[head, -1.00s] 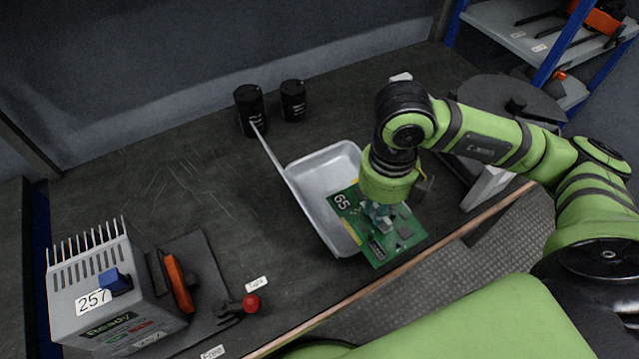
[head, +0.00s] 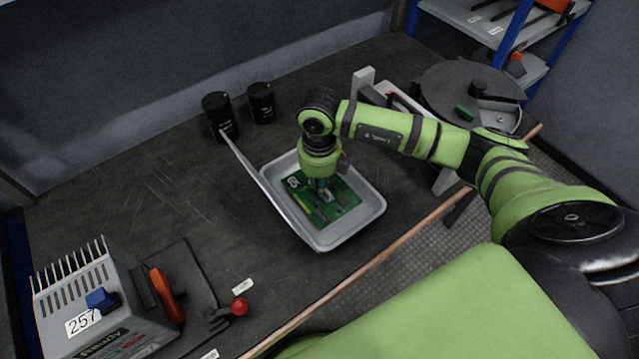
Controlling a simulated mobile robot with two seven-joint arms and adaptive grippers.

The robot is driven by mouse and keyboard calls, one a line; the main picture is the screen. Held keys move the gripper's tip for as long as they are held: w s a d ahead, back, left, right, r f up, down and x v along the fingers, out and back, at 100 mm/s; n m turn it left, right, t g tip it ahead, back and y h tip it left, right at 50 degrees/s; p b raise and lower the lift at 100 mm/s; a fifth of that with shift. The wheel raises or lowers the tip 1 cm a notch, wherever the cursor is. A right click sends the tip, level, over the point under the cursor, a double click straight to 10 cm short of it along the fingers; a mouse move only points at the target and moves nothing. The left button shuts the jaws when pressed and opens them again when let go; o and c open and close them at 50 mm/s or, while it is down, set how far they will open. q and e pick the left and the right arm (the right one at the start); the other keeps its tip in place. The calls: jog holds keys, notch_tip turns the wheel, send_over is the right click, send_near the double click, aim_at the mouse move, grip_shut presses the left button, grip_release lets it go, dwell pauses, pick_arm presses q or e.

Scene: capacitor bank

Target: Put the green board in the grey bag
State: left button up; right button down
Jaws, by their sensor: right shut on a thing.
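The green board (head: 308,204) is a flat circuit board with chips and a white number label. My right gripper (head: 322,187) points down and is shut on it. The grey bag (head: 368,205) looks like a shallow, open grey tray with a raised flap along its left side. The board lies within the bag's rim as seen from above, about level. I cannot tell whether it touches the bag's floor. The gripper hides part of the board. My left gripper is not in view.
Two black capacitors (head: 261,103) stand behind the bag. A grey sealer-like device (head: 75,300) with an orange handle stands front left, beside a red knob (head: 240,306). A round dark turntable (head: 465,95) is at the back right. The table's middle left is clear.

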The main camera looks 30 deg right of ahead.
jog(key=shift+f, duration=1.05)
jog(key=c, duration=1.2)
grip_release()
jog(key=shift+r, duration=0.1)
notch_tip(320, 180, up, 12)
jog(key=shift+r+b, duration=0.15)
jog(key=shift+b, duration=0.3)
